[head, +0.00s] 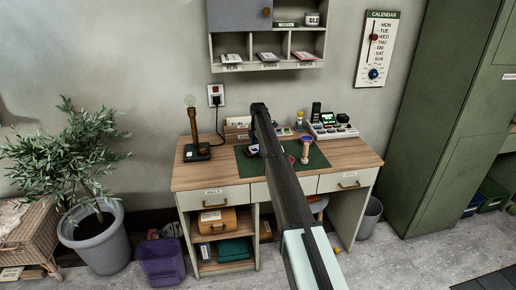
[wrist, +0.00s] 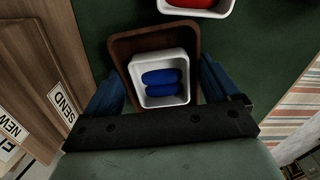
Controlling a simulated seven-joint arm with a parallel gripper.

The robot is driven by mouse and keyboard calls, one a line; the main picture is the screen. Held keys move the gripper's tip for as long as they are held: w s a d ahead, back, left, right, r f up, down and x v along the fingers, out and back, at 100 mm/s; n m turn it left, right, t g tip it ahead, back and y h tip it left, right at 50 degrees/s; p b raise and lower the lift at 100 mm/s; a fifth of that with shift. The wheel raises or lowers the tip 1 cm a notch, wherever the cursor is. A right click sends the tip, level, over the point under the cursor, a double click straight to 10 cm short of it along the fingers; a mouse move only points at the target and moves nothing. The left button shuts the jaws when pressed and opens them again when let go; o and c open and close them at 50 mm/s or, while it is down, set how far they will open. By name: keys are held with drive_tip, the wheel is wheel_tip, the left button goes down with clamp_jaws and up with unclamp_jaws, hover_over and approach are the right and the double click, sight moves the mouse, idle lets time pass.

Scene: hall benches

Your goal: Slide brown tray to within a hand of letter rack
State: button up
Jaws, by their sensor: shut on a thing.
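The brown tray (wrist: 122,47) lies on the green mat in the wrist view and bears a white dish (wrist: 137,72) with blue oblong pieces in it. My gripper (wrist: 162,72) is shut on the tray, with a blue finger at each side. The wooden letter rack (wrist: 45,60), labelled SEND and NEW, stands to the left, with a strip of mat between it and the tray. In the head view the rack (head: 236,122) stands at the back of the desk, partly behind my arm.
Another white dish (wrist: 198,8) with a red piece lies just beyond the tray. The mat's front right is clear.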

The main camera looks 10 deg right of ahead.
sight(257, 148)
drive_tip(key=shift+w+d, duration=0.1)
drive_tip(key=shift+w, duration=1.55)
drive_tip(key=o, duration=0.8)
wheel_tip(257, 148, up, 14)
drive_tip(key=shift+f, duration=0.1)
